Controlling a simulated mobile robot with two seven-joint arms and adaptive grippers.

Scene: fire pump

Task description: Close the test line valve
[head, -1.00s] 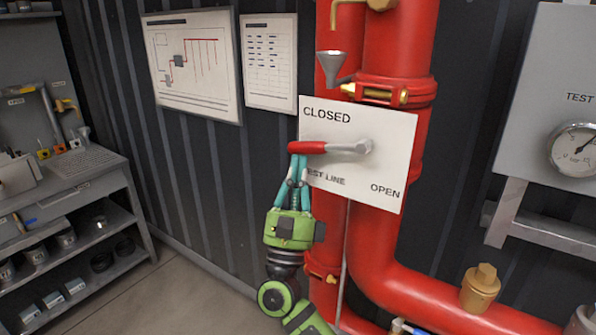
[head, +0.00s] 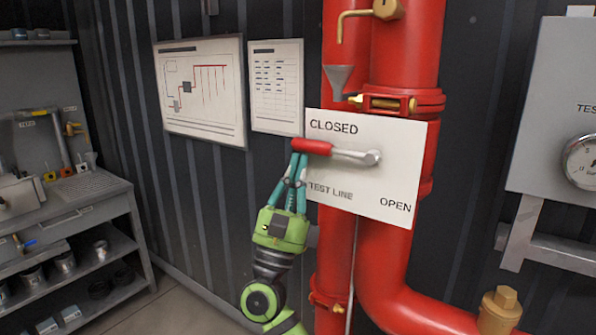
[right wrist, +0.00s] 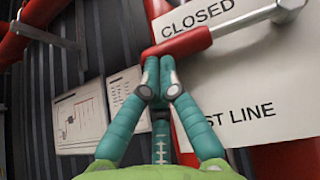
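The test line valve has a lever with a red grip (head: 313,147) and a metal arm running to its pivot on the right. It is mounted over a white plate (head: 370,190) marked CLOSED at upper left, TEST LINE at lower left and OPEN at lower right. The lever points left and slightly up, just below the word CLOSED. My right gripper (head: 298,157) has its fingertips together against the underside of the red grip, near its free end. The right wrist view shows the fingertips (right wrist: 159,68) just below the red grip (right wrist: 178,46), not around it. My left gripper is not in view.
Red pipes (head: 400,60) stand behind the plate, with a brass fitting (head: 385,8) above. A grey panel with a gauge (head: 582,162) is at right. A workbench with shelves (head: 80,210) is at left. Two posters (head: 200,90) hang on the dark wall.

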